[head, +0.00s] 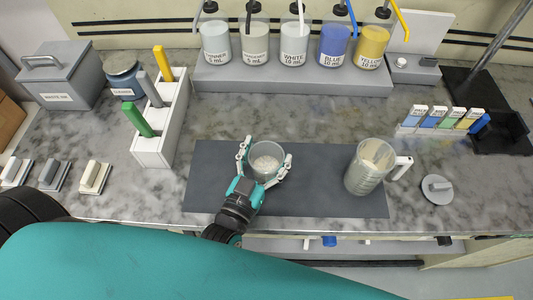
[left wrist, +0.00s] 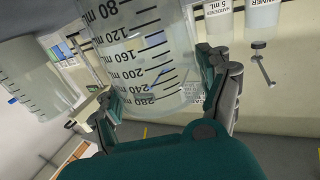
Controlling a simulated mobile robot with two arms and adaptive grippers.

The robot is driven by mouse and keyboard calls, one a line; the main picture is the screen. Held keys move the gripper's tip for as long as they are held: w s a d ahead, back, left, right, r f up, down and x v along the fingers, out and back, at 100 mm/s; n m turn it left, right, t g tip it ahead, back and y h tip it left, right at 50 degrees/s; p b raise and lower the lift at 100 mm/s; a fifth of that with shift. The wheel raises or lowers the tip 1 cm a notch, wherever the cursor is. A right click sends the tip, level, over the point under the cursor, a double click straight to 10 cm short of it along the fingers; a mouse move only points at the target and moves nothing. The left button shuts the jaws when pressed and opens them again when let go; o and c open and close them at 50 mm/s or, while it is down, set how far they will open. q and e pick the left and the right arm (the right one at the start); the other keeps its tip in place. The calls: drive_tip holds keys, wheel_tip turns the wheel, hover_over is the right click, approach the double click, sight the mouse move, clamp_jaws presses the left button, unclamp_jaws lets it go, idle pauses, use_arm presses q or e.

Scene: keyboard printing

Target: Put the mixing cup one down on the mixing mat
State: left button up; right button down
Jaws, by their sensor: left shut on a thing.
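The mixing cup (head: 265,161), clear with printed volume marks and pale contents, is upright between the fingers of my left gripper (head: 267,153), which is shut on its sides. In the left wrist view the cup (left wrist: 145,60) fills the upper middle, with a finger on each side. The dark grey mixing mat (head: 320,198) lies flat on the marble bench, and the cup shows over its middle-left part. I cannot tell whether the cup's base touches the mat. My right gripper is not in view.
A clear handled jug (head: 366,172) stands on the mat's right part. A round grey lid (head: 437,190) lies right of it. A white marker rack (head: 162,140) stands left of the mat. Pump bottles (head: 294,43) line a grey riser behind. The mat's left end is clear.

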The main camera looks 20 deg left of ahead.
use_arm(q)
drive_tip(key=o, duration=1.6)
drive_tip(key=shift+o, duration=0.3)
drive_tip(key=shift+r, duration=0.1)
drive_tip(key=shift+s, duration=0.3)
drive_tip(key=s, duration=0.3)
drive_tip(key=s+b, duration=0.1)
drive_tip(key=s, duration=0.3)
drive_tip(key=s+a+b, duration=0.1)
drive_tip(key=s, duration=0.2)
drive_tip(key=shift+s, duration=0.2)
drive_tip(key=shift+s+a, duration=0.1)
drive_tip(key=shift+s, duration=0.35)
